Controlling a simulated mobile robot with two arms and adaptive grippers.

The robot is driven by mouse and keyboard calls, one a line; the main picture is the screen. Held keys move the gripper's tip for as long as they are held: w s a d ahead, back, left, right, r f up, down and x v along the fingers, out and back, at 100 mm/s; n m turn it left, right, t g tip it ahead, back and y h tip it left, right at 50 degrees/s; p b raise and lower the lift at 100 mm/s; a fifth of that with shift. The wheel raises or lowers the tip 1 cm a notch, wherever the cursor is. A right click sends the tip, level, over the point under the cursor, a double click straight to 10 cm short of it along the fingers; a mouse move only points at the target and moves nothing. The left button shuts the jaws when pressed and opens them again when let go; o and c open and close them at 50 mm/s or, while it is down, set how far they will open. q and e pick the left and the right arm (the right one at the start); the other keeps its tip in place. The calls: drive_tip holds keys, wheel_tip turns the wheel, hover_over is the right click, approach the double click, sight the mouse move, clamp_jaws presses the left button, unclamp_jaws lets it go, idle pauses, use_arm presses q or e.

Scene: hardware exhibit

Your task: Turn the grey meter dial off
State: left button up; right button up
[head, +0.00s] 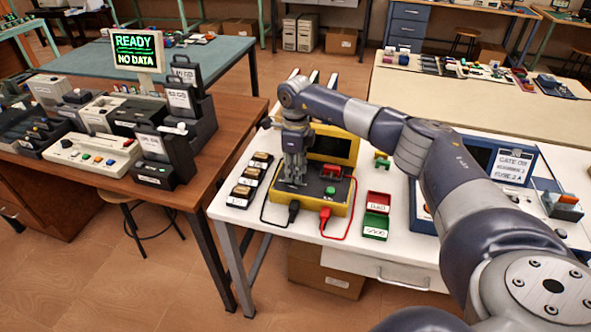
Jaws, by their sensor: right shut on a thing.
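A yellow meter (352,147) with a dark screen (333,147) and a dark grey front panel stands on the white table. My right gripper (294,182) reaches down onto the left part of this panel, its fingers closed together at the place of the grey dial. The fingers cover the dial, so its pointer and setting cannot be seen. My left gripper is not in view.
A black lead (265,212) and a red lead (347,222) loop from the meter's front. Small red (378,201) and green (375,226) trays sit to its right, and a blue panelled case (423,207) lies beyond them. Several dark switch blocks (243,191) line the left edge.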

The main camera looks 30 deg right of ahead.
drive_tip(key=o, duration=1.1)
drive_tip(key=shift+r, duration=0.1)
wheel_tip(320, 180, up, 12)
drive_tip(key=shift+f, duration=0.1)
